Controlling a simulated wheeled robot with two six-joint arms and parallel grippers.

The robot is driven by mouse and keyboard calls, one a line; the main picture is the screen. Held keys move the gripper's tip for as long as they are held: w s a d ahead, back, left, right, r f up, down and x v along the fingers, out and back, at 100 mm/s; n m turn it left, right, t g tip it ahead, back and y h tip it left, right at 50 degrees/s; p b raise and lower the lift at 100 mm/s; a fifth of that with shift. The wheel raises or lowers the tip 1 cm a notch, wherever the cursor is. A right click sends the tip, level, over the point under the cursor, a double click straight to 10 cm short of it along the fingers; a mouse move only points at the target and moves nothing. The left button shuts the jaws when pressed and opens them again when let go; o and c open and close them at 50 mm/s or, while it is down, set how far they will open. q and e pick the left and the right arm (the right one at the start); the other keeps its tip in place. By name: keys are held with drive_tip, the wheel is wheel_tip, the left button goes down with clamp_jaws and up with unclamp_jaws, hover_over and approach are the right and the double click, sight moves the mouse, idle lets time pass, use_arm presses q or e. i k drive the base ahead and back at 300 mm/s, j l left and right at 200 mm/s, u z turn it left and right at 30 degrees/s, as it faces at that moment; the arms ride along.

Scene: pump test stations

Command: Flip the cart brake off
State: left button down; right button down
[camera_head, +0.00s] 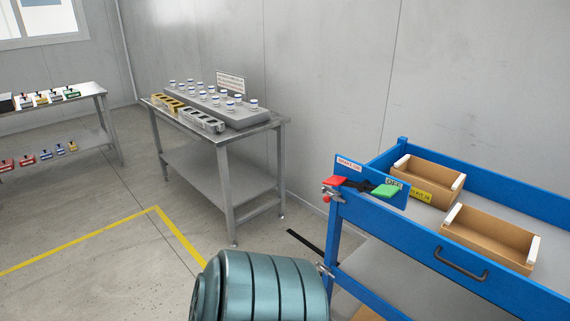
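The blue cart (455,270) stands at the right. On its near left corner is a blue plate (371,179) with a small red-lettered white label (349,163) at its left and an OFF label (395,184) at its right. In front of the plate is the brake lever (360,186), with a black middle, a red end (336,182) on the left and a green end (386,191) on the right. I cannot tell from this view which way the lever is set. Neither of my grippers is in view.
Two open cardboard bins (490,236) sit on the cart top, by a yellow label (422,195). A dark handle (460,263) is on its front. A steel table (222,139) with white-and-blue jars stands further back. Floor between it and the yellow line is clear.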

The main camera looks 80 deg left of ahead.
sight(386, 191)
drive_tip(key=u, duration=1.95)
